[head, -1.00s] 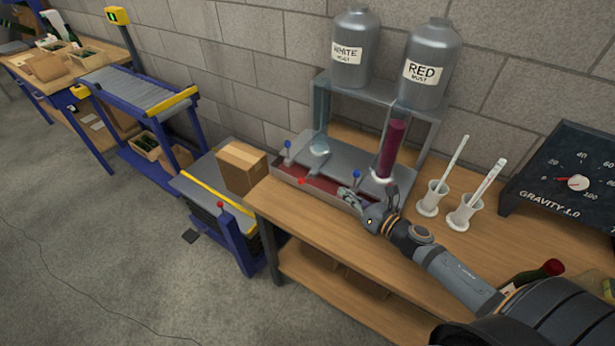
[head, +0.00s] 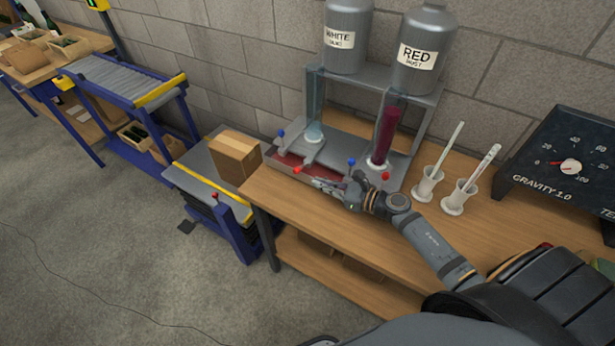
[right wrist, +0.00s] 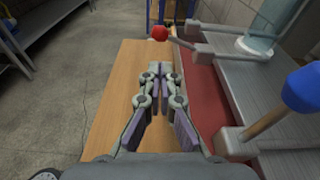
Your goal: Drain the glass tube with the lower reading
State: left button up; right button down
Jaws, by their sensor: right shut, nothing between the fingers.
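The left glass tube (head: 315,95), under the WHITE tank, holds a little pale liquid at its bottom; its lower end shows in the right wrist view (right wrist: 258,35). The right glass tube (head: 386,135), under the RED tank, is filled much higher with dark red liquid. The left tube has a blue knob (head: 281,133) and a red knob (head: 297,169). The right tube has a blue knob (head: 351,162) and a red knob (head: 385,176). My right gripper (head: 322,184) is shut and empty at the stand's front, pointing toward the left red knob (right wrist: 160,33), apart from it. My left gripper is out of view.
A red-floored trough (head: 291,160) runs below the knobs. The bench front (head: 275,205) is bare.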

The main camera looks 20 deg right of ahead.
aim_at(301, 167)
jog(key=p+x, duration=0.1)
jog(key=x, duration=0.3)
jog(key=shift+w+a, duration=0.1)
jog(key=shift+w, duration=0.1)
jog(key=shift+w+a+f, duration=0.15)
jog(key=shift+w+a, duration=0.15)
jog(key=shift+w+d+r, duration=0.1)
jog(key=shift+d+r, duration=0.05)
jog(key=shift+r, duration=0.45)
jog(key=shift+w+d+r+b, duration=0.15)
jog(key=shift+r+b, duration=0.15)
jog(key=shift+r, duration=0.15)
jog(key=shift+w+d+r+b, duration=0.15)
jog(key=shift+r+b, duration=0.1)
jog(key=shift+r, duration=0.2)
jog(key=shift+d+r, duration=0.1)
jog(key=shift+r, duration=0.1)
